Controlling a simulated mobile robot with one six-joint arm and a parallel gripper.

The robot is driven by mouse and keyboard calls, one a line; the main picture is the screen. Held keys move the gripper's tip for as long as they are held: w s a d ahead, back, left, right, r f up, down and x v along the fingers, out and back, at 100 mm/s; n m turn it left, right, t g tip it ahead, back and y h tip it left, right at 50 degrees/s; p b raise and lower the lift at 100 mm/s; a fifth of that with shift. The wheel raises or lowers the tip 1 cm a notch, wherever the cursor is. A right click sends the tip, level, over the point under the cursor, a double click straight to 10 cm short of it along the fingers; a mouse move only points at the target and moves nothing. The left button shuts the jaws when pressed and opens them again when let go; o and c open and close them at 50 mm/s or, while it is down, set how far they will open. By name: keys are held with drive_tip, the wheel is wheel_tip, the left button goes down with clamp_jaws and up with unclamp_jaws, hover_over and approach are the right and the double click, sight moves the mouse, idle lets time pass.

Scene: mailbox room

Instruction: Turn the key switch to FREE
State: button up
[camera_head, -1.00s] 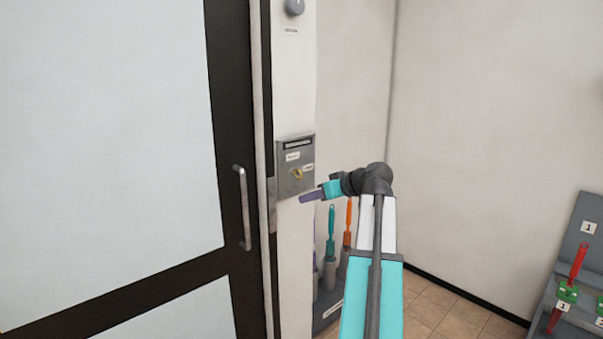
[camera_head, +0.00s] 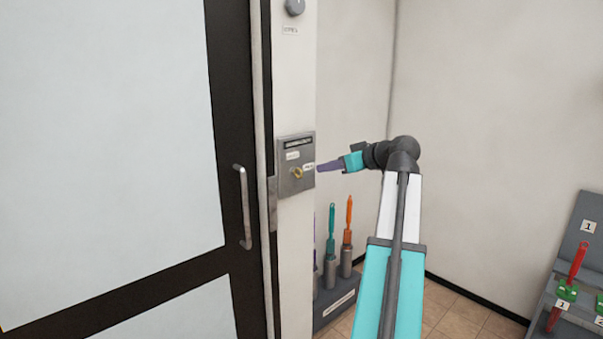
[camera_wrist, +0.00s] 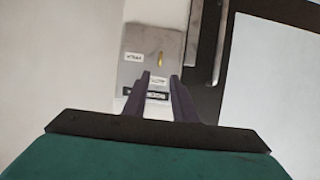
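The key switch is a grey metal box (camera_head: 296,150) on the white post beside the door, with a dark label strip and two small white labels. Its brass key (camera_head: 296,174) sits in the middle of the plate. The box also shows in the wrist view (camera_wrist: 141,47), upside down, with the key (camera_wrist: 160,59) beyond my fingers. My gripper (camera_head: 318,168) is just right of the box in the head view. In the wrist view its two fingers (camera_wrist: 160,80) are apart with nothing held between them. The label text is too small to read surely.
A glass door with a dark frame (camera_head: 228,110) and metal handle (camera_head: 244,207) stands left. A round grey knob (camera_head: 294,7) is above the box. Below, a grey rack (camera_head: 335,310) holds handled tools. A stand (camera_head: 590,240) with a red-handled item is at right.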

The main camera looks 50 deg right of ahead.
sight(302, 172)
drive_tip(key=p+x, duration=0.3)
drive_tip(key=x, duration=1)
drive_tip(key=shift+w, duration=0.1)
clamp_jaws()
drive_tip(key=shift+a, duration=0.15)
